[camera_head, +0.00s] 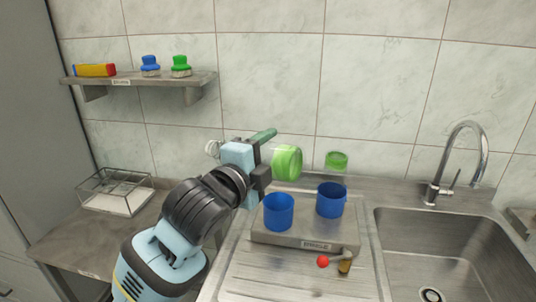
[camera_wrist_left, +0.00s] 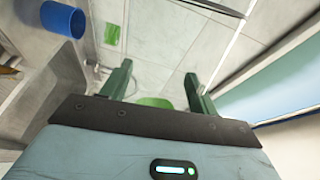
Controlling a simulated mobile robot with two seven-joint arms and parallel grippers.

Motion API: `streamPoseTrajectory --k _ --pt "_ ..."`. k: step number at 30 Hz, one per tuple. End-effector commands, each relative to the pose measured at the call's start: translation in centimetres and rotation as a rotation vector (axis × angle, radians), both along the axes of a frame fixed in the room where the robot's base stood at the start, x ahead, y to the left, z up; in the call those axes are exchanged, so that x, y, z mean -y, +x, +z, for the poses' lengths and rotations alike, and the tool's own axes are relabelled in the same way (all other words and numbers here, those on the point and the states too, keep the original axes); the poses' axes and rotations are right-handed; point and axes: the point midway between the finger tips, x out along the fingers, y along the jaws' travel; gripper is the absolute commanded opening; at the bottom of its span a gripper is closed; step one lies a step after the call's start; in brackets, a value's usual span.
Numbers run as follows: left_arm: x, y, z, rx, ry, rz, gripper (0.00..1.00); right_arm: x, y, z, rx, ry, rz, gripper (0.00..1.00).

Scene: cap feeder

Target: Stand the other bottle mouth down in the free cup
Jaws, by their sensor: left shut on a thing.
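My left gripper (camera_head: 268,146) is shut on a bottle with a green end (camera_head: 288,162). It holds the bottle roughly level in the air, green end to the right; a whitish ring at the left of the gripper looks like its mouth. In the left wrist view the green end (camera_wrist_left: 155,102) shows between the fingers (camera_wrist_left: 157,78). The left blue cup (camera_head: 279,212) looks empty, below the held bottle. Above the right blue cup (camera_head: 331,201) is another green bottle end (camera_head: 337,161); its clear body seems to stand in that cup. My right gripper is out of view.
The cups stand on a grey labelled block (camera_head: 300,240) with a red-knobbed lever (camera_head: 323,262) in front. A sink (camera_head: 440,250) with a faucet (camera_head: 459,165) lies right. A wire rack (camera_head: 115,190) stands left. A wall shelf (camera_head: 140,79) holds blue and green caps.

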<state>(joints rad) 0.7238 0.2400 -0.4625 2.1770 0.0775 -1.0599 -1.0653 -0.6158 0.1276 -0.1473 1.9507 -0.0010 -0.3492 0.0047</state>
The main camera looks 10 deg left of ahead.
Motion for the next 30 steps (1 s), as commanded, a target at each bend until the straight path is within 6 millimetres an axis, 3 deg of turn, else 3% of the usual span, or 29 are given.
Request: streamPoseTrajectory --k 24,27,30 --pt "0.1 0.0 0.0 -0.472 -1.290 -0.001 0.39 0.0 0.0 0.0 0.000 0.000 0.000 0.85" --pt "0.0 0.3 -0.1 -0.513 -1.401 0.001 0.39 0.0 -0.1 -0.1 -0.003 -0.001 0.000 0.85" --pt "0.1 1.9 -0.6 -0.509 -1.388 0.004 0.39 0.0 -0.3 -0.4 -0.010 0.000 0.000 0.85"
